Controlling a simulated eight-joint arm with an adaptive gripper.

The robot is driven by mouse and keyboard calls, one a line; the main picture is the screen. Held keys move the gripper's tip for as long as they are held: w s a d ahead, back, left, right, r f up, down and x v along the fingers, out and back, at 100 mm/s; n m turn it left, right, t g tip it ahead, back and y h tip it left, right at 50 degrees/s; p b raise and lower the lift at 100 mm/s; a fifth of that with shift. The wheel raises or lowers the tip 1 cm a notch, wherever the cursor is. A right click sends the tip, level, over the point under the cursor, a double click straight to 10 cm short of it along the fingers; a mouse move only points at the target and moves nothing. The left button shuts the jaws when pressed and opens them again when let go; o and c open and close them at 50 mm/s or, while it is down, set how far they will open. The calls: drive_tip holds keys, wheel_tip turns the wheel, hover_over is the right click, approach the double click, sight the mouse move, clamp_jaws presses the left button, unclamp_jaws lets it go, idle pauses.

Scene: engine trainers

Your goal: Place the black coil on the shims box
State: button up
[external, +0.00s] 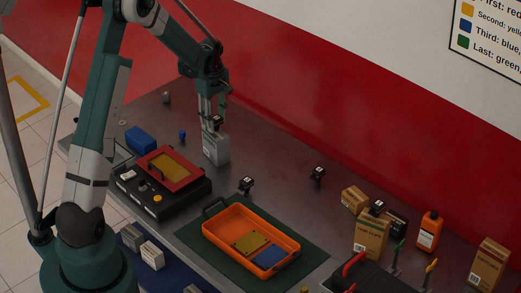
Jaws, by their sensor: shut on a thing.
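My gripper (213,118) points down at the back of the table, just above a pale grey box (216,152). It is shut on a small dark part with a light mark, which looks like a black coil (216,122). The coil is at the box's top; I cannot tell whether it touches it. Similar black coils stand on the table, one near the orange tray (246,185) and one farther right (318,173). Another sits among the cartons (378,207). The print on the grey box is too small to read, so I cannot confirm which box is the shims box.
An orange tray (212,238) with a yellow and a blue plate lies on a green mat (310,268). A black case with a red frame (183,183) and a blue block (141,140) are left. Cardboard cartons (370,238) and an orange bottle (429,232) stand right.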

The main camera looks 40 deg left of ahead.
drive_tip(key=shift+f, duration=0.15)
drive_tip(key=o, duration=1)
drive_tip(key=shift+c, duration=0.2)
wheel_tip(320, 180, up, 12)
drive_tip(key=shift+r, duration=0.2)
drive_tip(key=shift+s, duration=0.1)
idle(0.6)
